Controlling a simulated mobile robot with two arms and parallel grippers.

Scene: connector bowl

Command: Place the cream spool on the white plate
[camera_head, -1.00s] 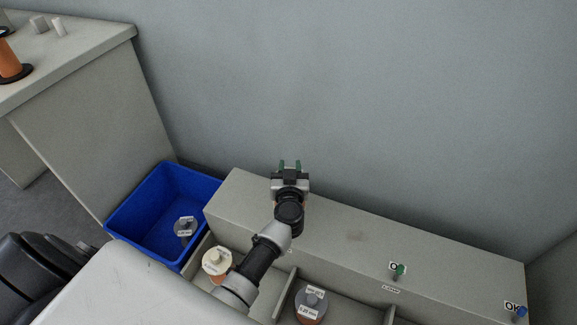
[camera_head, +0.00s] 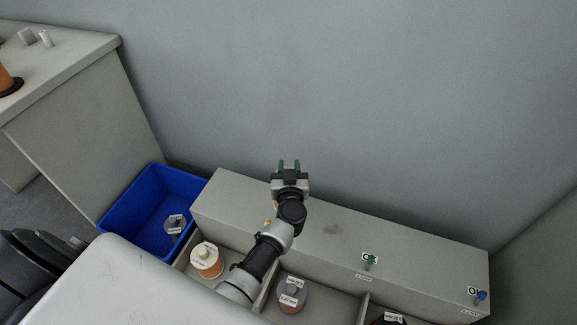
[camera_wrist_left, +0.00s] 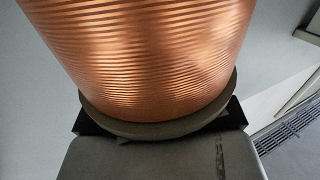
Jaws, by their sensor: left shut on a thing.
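My left gripper (camera_head: 289,166) is in the middle of the head view, above the long grey box. It is shut on a spool wound with copper wire (camera_wrist_left: 145,55), which fills much of the left wrist view. The spool's lower flange (camera_wrist_left: 160,128) looks grey-brown in the shade and sits against the gripper. In the head view the arm mostly hides the held spool. Another spool, with a cream top (camera_head: 206,251) and orange winding, stands upright in the left compartment below the box. I make out no white plate. My right gripper is not in view.
A blue bin (camera_head: 128,197) holds a grey-topped spool (camera_head: 175,222). A grey-topped spool (camera_head: 292,291) stands in a middle compartment. The grey box (camera_head: 345,228) bears green and blue connectors. A table (camera_head: 75,55) at upper left carries an orange spool and small pale pieces.

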